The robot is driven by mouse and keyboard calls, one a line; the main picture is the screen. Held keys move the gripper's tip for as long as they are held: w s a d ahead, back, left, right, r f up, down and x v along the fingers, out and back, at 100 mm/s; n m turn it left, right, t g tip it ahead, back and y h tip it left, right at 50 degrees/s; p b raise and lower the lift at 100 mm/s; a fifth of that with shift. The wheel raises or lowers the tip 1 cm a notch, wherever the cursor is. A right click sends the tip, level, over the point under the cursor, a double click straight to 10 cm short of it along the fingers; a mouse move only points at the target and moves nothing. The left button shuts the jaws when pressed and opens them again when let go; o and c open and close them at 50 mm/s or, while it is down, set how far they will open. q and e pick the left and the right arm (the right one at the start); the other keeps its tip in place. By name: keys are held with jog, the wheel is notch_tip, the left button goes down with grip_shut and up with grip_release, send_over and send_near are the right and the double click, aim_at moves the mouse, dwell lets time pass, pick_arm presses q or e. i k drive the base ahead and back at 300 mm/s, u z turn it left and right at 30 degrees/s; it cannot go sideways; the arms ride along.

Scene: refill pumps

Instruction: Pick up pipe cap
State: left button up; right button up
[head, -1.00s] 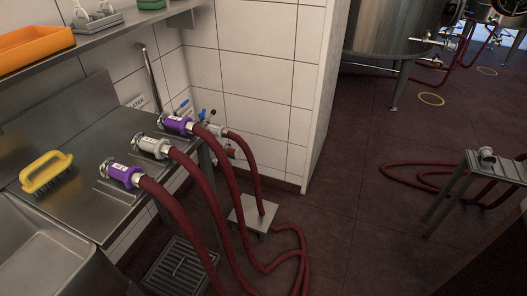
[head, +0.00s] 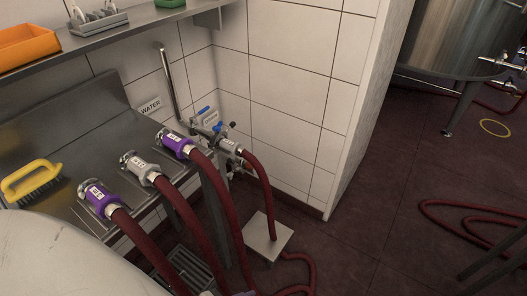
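I cannot single out a pipe cap for sure. Three hose ends lie on the steel counter (head: 150,210): a purple one (head: 98,199) at the front, a grey one (head: 144,171) in the middle and a purple one (head: 176,143) at the back. Each has a shiny metal fitting at its far end, too small to tell whether it is a loose cap. Another hose end with a grey collar (head: 230,148) meets the valves by the wall. A large pale rounded shape at the lower left looks like part of my arm. Neither gripper shows.
A yellow brush (head: 32,182) lies on the counter's left. A shelf (head: 105,39) holds an orange bin (head: 25,46) above. Red hoses (head: 268,198) drop to the floor around a small steel plate stand (head: 266,238). A tank (head: 455,38) stands at the back right.

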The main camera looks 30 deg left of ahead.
aim_at(246, 165)
jog(key=i, duration=2.1)
jog(key=u, duration=3.5)
